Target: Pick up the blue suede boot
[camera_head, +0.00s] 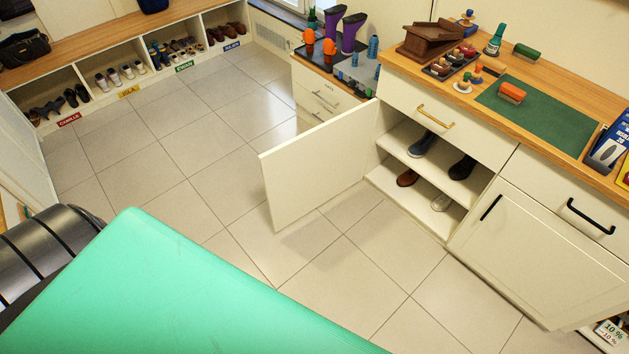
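A dark blue shoe (422,143), which looks like the blue suede boot, stands on the upper shelf (402,140) of the open cupboard. It is at the left of that shelf, and the drawer front above hides part of it. A black shoe (462,167) stands to its right. Below, a brown shoe (407,178) and a pale shoe (441,202) are on the lower shelf. Neither of my grippers is in view.
The cupboard door (318,165) stands open to the left, over the floor. The tiled floor (345,270) before the cupboard is clear. A large turquoise surface (180,290) fills the lower left. Labelled shoe cubbies (150,62) line the back left. The counter holds brushes and polish.

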